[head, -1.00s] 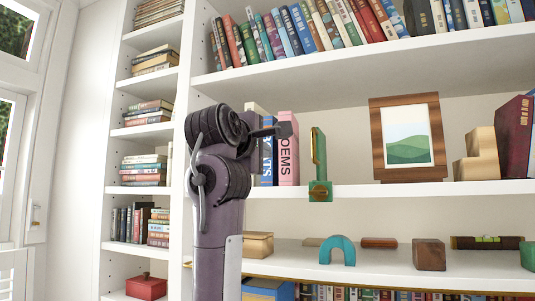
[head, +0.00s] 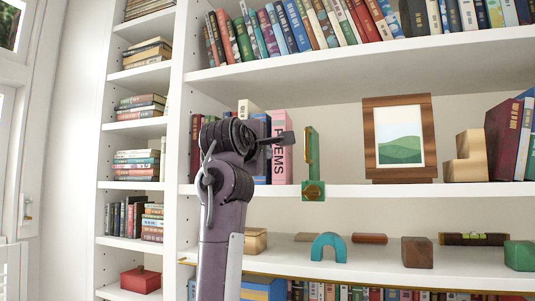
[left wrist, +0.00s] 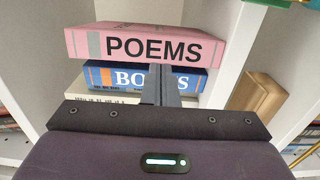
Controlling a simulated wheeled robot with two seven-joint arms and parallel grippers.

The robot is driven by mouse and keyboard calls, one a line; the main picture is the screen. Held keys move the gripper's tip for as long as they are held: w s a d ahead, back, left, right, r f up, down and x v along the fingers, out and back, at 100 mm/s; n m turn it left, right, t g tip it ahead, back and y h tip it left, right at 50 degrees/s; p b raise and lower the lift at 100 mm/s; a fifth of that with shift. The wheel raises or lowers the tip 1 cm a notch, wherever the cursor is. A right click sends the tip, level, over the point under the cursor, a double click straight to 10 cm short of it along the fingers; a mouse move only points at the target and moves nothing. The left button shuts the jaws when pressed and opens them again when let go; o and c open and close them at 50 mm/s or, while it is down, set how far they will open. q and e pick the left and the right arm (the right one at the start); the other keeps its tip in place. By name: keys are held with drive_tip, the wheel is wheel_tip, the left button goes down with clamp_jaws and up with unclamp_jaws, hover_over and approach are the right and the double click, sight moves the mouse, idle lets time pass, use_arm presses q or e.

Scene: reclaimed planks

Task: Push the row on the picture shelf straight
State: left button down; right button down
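The row of books stands on the picture shelf (head: 350,191). The pink POEMS book (head: 281,168) is at its right end; a blue book (head: 262,172) is beside it, and dark red books are at its left. In the left wrist view the row appears turned on its side, with the pink book (left wrist: 150,42) at top, the blue book (left wrist: 115,76) below and a cream book (left wrist: 95,96) lowest. My left gripper (head: 288,138) is in front of the row, its fingers together and empty. The finger tips overlap the blue book; I cannot tell whether they touch. My right gripper is out of view.
A green upright piece (head: 313,165) with a brass disc stands right of the pink book. Further right are a framed picture (head: 369,140), a stepped wooden block (head: 466,158) and a leaning dark red book (head: 501,140). The shelf below holds a teal arch (head: 328,247) and blocks.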

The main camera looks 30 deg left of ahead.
use_arm(q)
drive_tip(key=shift+w+a, duration=0.15)
drive_tip(key=shift+w, duration=0.3)
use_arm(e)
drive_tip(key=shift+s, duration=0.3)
use_arm(q)
drive_tip(key=shift+w, duration=0.35)
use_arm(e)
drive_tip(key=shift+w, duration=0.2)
use_arm(q)
drive_tip(key=shift+w+a, duration=0.2)
drive_tip(key=shift+w, duration=0.4)
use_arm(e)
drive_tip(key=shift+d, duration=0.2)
use_arm(q)
drive_tip(key=shift+w, duration=0.35)
drive_tip(key=b+v, duration=0.2)
drive_tip(key=v, duration=0.2)
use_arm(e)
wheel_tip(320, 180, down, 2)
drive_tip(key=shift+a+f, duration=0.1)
